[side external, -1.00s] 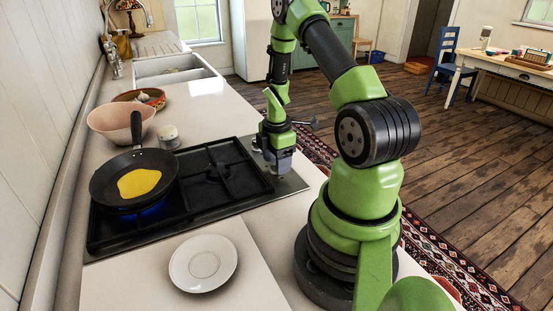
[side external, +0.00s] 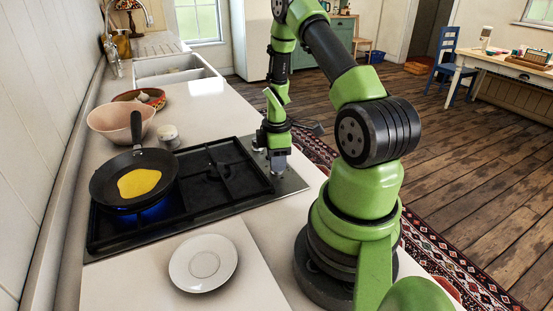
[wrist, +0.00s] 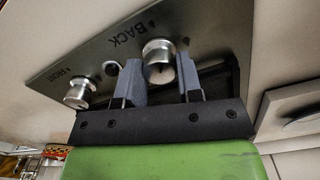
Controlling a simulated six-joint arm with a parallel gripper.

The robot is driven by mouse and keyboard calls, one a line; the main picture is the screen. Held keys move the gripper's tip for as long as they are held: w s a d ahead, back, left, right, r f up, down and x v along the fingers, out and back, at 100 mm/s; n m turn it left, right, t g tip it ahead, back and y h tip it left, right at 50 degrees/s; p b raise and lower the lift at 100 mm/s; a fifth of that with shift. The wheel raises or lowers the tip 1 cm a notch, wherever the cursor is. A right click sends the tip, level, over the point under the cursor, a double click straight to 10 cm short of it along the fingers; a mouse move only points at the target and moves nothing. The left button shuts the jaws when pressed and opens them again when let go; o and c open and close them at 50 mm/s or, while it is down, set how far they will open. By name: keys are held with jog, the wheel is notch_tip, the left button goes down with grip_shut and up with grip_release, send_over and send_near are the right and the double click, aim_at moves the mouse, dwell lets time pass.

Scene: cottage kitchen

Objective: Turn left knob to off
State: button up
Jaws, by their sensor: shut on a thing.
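In the wrist view two metal knobs sit on the hob's steel control panel (wrist: 100,55). The knob marked BACK (wrist: 159,50) is between the fingers of my gripper (wrist: 158,66), which is shut on it. The knob marked FRONT (wrist: 79,93) stands apart to the left, untouched. In the side view my gripper (side external: 279,168) points down at the hob's right-hand panel and hides the held knob. A blue flame (side external: 152,211) burns under the black frying pan (side external: 110,172), which holds something yellow.
The black hob grate (side external: 215,170) lies left of my gripper.

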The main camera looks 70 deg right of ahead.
jog(key=m, duration=1.4)
jog(key=shift+m, duration=0.3)
jog(key=m, duration=0.3)
jog(key=shift+m, duration=0.3)
jog(key=m, duration=0.3)
jog(key=shift+m, duration=0.4)
jog(key=m, duration=0.6)
jog(key=shift+m, duration=0.4)
